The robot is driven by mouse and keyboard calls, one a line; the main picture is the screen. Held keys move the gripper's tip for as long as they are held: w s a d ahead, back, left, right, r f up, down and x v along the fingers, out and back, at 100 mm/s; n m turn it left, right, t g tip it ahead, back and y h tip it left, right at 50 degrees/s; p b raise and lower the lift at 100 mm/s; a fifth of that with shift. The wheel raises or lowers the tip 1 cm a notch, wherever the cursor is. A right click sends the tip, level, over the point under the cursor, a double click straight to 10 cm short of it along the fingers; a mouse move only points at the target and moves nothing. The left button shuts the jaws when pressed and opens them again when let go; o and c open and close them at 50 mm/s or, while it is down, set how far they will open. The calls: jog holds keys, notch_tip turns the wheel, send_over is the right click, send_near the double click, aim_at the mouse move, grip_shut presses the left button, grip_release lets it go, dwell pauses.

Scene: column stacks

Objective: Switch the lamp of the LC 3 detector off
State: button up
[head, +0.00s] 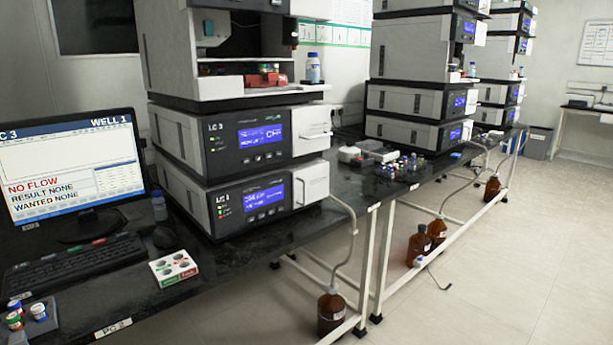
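The near stack has an upper module labelled LC 3 (235,143) with a lit blue screen (260,137), small buttons (262,157) and small green indicators at its left. Below it is a second module (240,203), its label hard to read, with a blue screen (263,198) and green and red indicators. Which module is the detector I cannot tell; the screen text is too small to read surely. The monitor (72,165) at the left is headed LC 3 and reads NO FLOW, RESULT NONE, WANTED NONE. My gripper is not in view.
A keyboard (75,262), mouse (163,238) and a white box with coloured buttons (174,268) lie on the dark bench before the stack. Vials (403,166) stand farther right. Brown bottles (331,312) stand below on the bench frame. The floor at the right (510,260) is clear.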

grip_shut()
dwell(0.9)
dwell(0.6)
